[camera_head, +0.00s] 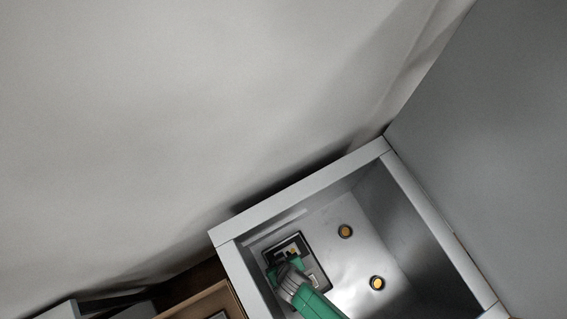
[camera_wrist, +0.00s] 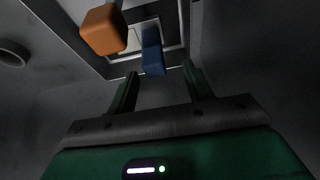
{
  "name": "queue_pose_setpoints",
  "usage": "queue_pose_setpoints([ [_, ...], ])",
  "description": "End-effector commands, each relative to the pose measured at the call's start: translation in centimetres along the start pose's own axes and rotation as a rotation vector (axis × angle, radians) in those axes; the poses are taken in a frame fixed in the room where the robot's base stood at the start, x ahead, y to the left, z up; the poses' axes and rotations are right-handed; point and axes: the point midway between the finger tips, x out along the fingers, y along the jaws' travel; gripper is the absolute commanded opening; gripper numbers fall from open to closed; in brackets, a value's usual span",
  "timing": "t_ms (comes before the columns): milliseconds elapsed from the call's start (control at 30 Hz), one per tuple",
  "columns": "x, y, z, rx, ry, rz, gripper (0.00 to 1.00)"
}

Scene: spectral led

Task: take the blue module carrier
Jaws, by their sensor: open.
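The blue module carrier (camera_wrist: 152,52) shows in the wrist view as an upright blue block, just beyond the gap between my fingertips. My gripper (camera_wrist: 160,77) is open, with one green finger on each side and nothing between them. In the head view my green arm and gripper (camera_head: 287,268) reach into a grey metal box, over a dark-framed panel (camera_head: 303,248). The blue carrier cannot be made out in the head view, where my gripper covers part of the panel.
An orange block (camera_wrist: 104,30) stands left of the blue one in the wrist view. The box's raised walls (camera_head: 300,192) surround my gripper. Two round brass-coloured fittings, one upper (camera_head: 345,231) and one lower (camera_head: 377,283), sit on the box's inner surface, right of the panel.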

Motion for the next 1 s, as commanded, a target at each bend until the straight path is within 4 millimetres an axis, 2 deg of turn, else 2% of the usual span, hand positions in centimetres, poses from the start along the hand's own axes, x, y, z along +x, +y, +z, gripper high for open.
queue_pose_setpoints([
  [133, 1.0, 0.2, 0.1, -0.002, -0.001, 0.0, 0.51],
  [400, 5.2, 0.7, 0.1, -0.004, -0.001, 0.0, 0.51],
  [667, 5.3, 0.7, 0.0, 0.0, 0.001, 0.0, 0.51],
  [767, 5.3, 0.7, 0.0, 0.0, 0.001, 0.0, 0.35],
  [933, 5.3, 0.7, 0.0, 0.0, 0.001, 0.0, 0.02],
  [1000, 5.3, 0.7, 0.0, 0.0, 0.001, 0.0, 0.0],
])
